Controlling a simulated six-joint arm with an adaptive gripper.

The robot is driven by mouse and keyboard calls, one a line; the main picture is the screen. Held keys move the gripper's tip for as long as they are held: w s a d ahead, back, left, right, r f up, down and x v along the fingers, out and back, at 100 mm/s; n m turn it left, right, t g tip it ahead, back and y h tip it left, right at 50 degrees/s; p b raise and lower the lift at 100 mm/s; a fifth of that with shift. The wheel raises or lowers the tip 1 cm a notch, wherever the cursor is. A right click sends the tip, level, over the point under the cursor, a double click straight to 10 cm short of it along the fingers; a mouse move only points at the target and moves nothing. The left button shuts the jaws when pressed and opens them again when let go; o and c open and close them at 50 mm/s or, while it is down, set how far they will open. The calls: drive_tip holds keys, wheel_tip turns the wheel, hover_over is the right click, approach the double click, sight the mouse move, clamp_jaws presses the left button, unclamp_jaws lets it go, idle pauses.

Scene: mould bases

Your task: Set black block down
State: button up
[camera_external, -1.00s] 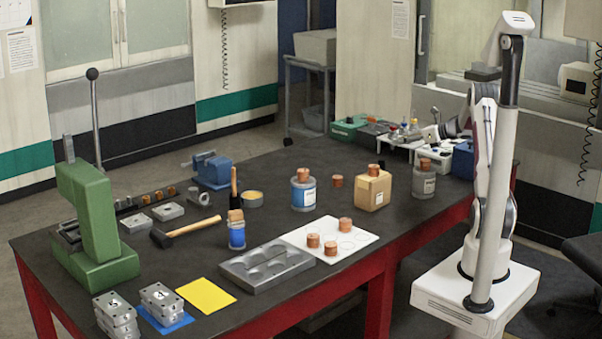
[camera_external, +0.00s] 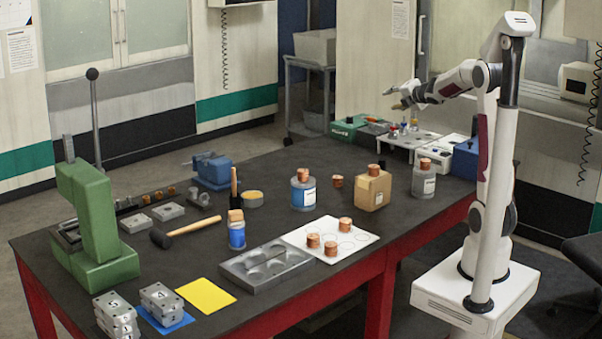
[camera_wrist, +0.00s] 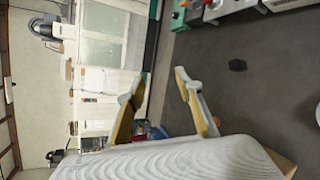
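My gripper (camera_external: 394,95) is raised above the far right part of the table, near the green box. It also shows in the wrist view (camera_wrist: 158,80), where its two yellow-and-grey fingers stand apart with nothing between them. A small dark block-like thing (camera_wrist: 237,65) lies alone on the dark grey surface in the wrist view, to the right of the fingers and apart from them. It may be the black block. I cannot pick it out surely in the external view.
The green box (camera_external: 347,128) and a white rack of small bottles (camera_external: 412,142) stand below my gripper.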

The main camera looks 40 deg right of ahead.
drive_tip(key=s+a+f+m+g+y, duration=0.1)
drive_tip(key=s+a+f+m, duration=0.3)
drive_tip(key=s+a, duration=0.5)
drive_tip(key=s+a+f+m+g+y, duration=0.2)
drive_tip(key=s+a+m, duration=0.7)
drive_tip(key=s, duration=0.6)
drive_tip(key=s+a+f+m+g+y, duration=0.1)
drive_tip(key=s+a+f+m+g, duration=0.3)
drive_tip(key=s+a, duration=0.6)
drive_tip(key=s+f+m, duration=0.1)
drive_tip(key=m, duration=0.1)
drive_tip(key=shift+s+f+m+g+y, duration=0.3)
drive_tip(key=shift+s+f+m, duration=0.05)
drive_tip(key=shift+s+m, duration=0.05)
